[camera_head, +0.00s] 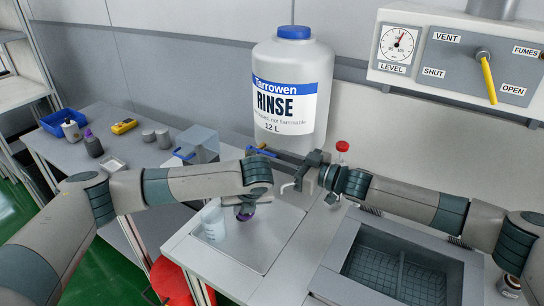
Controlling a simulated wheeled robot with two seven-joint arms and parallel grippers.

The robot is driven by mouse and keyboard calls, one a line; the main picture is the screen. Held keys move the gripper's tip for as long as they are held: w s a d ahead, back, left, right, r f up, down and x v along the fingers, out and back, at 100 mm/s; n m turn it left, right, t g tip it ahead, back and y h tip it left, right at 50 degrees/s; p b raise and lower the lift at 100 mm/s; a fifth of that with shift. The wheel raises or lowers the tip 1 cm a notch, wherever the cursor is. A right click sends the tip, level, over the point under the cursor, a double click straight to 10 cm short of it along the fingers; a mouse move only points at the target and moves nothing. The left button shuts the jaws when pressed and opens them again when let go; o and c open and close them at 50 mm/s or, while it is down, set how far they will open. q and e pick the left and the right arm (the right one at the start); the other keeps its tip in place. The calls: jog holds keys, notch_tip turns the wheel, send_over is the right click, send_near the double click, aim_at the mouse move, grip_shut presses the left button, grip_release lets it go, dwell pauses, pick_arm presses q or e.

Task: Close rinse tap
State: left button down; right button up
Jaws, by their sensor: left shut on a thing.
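The big white rinse container (291,90) with a blue cap and a "RINSE 12 L" label stands at the back centre. A blue lever with a yellowish end (262,151) shows at its base, where the tap seems to be; the arms partly cover it. My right gripper (293,172) is beside this spot, its fingers towards the left. I cannot tell whether it is open or touches the tap. My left gripper (243,210) points down over the sink tray (262,243), shut on a small purple thing (245,214), mostly hidden by the gripper.
A translucent cup (213,224) stands in the tray, left of my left gripper. A red knob (342,146) rises behind my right gripper. A grey basin (385,270) is at front right. A vent panel (455,62) hangs above. The left table (120,165) holds bottles and a blue bin.

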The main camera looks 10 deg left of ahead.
jog(key=v, duration=1.2)
pick_arm(q)
jog(key=shift+s+d, duration=0.1)
pick_arm(e)
jog(key=shift+r, duration=0.15)
dwell(0.3)
